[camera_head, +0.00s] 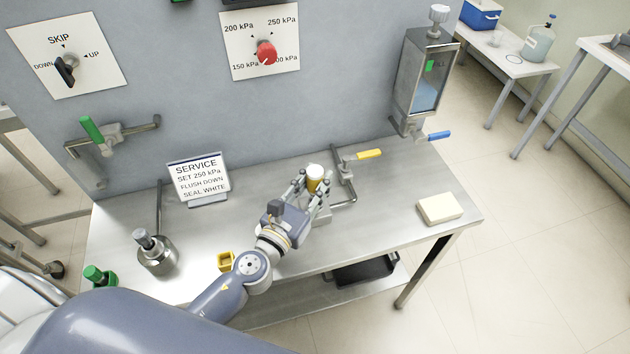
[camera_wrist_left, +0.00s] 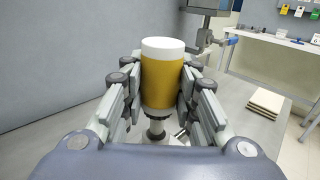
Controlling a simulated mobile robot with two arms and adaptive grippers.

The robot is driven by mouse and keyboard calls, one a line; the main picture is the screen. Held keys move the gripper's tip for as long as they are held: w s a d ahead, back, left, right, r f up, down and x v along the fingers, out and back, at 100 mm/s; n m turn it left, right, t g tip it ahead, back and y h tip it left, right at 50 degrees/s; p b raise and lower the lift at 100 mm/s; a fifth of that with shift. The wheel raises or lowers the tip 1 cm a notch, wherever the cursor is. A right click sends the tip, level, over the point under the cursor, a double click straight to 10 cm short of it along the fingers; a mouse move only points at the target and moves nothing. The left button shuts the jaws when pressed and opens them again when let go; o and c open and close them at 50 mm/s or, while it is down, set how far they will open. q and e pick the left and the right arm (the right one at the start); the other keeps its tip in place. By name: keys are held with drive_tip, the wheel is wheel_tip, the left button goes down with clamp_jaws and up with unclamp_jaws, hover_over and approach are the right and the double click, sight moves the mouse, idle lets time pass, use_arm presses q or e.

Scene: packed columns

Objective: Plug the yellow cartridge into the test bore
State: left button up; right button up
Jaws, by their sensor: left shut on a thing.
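The yellow cartridge (camera_head: 316,181) with a white top is upright between the fingers of my left gripper (camera_head: 308,186), over the workbench. In the left wrist view the cartridge (camera_wrist_left: 162,82) fills the middle, and the left gripper (camera_wrist_left: 162,105) is shut on its sides. A dark metal fitting (camera_wrist_left: 155,128) shows directly below the cartridge. It looks like the bore, but I cannot tell whether the cartridge touches it or is seated in it. My right gripper is not in view.
A service sign (camera_head: 198,177), a metal canister (camera_head: 156,254), a small yellow holder (camera_head: 226,261) and a pale block (camera_head: 439,209) are on the bench. The bench (camera_head: 385,225) is bare left of the block.

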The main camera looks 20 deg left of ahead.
use_arm(q)
drive_tip(key=shift+f, duration=0.2)
idle(1.8)
drive_tip(key=shift+f, duration=0.1)
idle(0.3)
drive_tip(key=shift+s+d, duration=0.1)
drive_tip(key=shift+a, duration=0.2)
idle(1.5)
drive_tip(key=shift+f, duration=0.15)
drive_tip(key=shift+r, duration=0.25)
idle(0.4)
